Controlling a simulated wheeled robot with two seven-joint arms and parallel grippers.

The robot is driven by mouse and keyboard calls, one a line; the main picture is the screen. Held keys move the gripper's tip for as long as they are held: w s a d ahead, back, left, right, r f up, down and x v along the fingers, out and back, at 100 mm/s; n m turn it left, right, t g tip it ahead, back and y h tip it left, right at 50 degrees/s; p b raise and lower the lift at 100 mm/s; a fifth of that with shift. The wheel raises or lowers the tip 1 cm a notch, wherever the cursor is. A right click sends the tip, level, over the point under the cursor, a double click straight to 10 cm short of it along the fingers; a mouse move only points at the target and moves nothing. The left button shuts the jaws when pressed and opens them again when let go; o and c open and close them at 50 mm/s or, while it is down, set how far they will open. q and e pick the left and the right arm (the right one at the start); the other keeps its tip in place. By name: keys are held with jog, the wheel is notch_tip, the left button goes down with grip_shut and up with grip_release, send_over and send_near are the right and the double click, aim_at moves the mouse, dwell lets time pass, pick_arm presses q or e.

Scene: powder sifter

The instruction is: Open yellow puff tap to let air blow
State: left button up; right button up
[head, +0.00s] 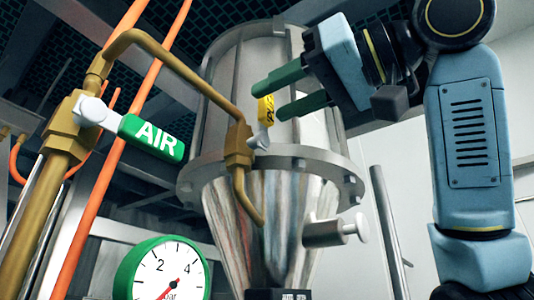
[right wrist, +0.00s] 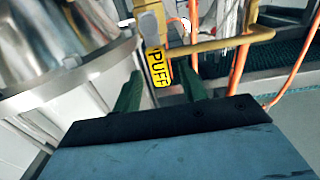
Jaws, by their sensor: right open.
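The yellow puff tap (head: 266,110) has a yellow handle that stands roughly upright above its grey pivot on a brass valve body (head: 238,146), in front of the steel hopper. In the right wrist view the yellow handle (right wrist: 157,67) reads PUFF, and its end lies between the fingertips. My right gripper (head: 270,100) comes in from the right with its two green fingers apart, one on each side of the handle. It also shows open in the right wrist view (right wrist: 161,73). I cannot tell whether a finger touches the handle. My left gripper is not in view.
A green AIR tap (head: 152,137) sits on a brass pipe (head: 48,190) at the left. A green-rimmed gauge (head: 163,270) is below it. The flanged steel hopper (head: 270,190) stands close behind the puff tap. Orange hoses (head: 110,150) run on the left.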

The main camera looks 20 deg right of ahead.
jog(key=b+v, duration=0.2)
jog(key=v, duration=0.8)
jog(key=shift+s+d, duration=0.15)
jog(key=shift+s, duration=0.05)
